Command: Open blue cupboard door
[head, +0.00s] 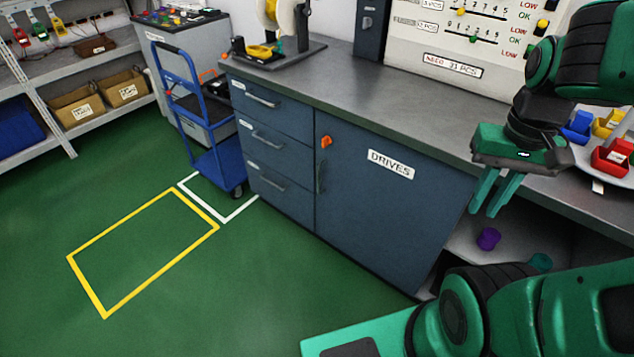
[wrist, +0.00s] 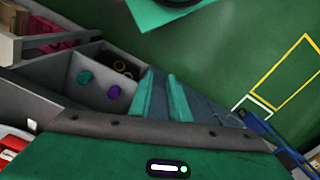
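The blue cupboard door (head: 375,215) with a "DRIVES" label stands below the grey worktop in the head view and looks shut. Its dark upright handle (head: 320,177) is near its left edge, with an orange knob or latch (head: 326,142) above it. My gripper (head: 490,207) hangs to the right of the door, fingers pointing down, apart from the handle. The two fingers are spread with an empty gap, also in the wrist view (wrist: 160,90). The blue front shows partly beside the fingers in the wrist view (wrist: 208,112); its handle cannot be made out there.
Blue drawers (head: 272,145) adjoin the door on the left. A blue trolley (head: 215,165) stands beyond them. Open shelving right of the door holds a purple object (head: 488,239). Green floor before the door is clear, with a yellow marked rectangle (head: 130,215) at left.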

